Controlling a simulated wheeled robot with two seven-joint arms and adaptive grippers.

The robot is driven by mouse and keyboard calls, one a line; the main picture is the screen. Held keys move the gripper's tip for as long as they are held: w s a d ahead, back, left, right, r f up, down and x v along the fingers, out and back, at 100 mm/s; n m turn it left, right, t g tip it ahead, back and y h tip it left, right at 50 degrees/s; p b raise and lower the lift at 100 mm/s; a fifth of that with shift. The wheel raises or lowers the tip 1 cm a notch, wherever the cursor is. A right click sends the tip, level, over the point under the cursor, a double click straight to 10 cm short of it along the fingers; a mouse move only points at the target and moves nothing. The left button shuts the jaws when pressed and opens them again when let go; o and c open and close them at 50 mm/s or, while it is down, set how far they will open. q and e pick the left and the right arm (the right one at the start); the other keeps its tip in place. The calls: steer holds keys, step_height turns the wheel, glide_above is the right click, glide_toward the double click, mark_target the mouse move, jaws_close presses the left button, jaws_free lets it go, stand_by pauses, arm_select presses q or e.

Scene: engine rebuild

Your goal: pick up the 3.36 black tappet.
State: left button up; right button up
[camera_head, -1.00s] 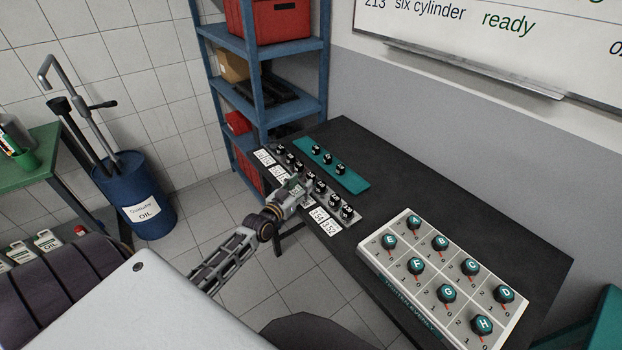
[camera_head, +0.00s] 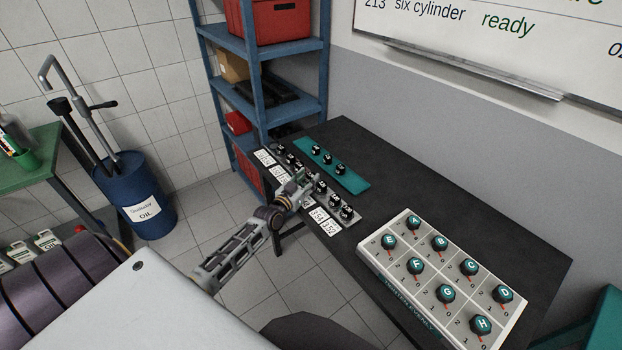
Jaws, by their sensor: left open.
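A row of black tappets (camera_head: 333,200) stands on a grey rack (camera_head: 355,219) along the near left edge of the dark table. White number cards lie along the rack's near side; the card (camera_head: 323,221) at its right end seems to read 3.52, and the others are too small to read surely. I cannot tell which tappet is 3.36. My left gripper (camera_head: 303,182) is open over the middle of the row and hides part of the rack and its cards. Whether a tappet is between its fingers is hidden. My right gripper is not in view.
A teal strip (camera_head: 350,181) with several black tappets lies behind the rack. A white panel with lettered knobs (camera_head: 373,258) lies at the table's right. The table top (camera_head: 420,185) is bare behind them. A blue shelf (camera_head: 255,75) stands beyond the far end.

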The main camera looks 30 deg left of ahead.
arm_select(q)
steer(key=shift+w, duration=0.35)
steer(key=shift+c, duration=0.3)
steer(key=c, duration=0.7)
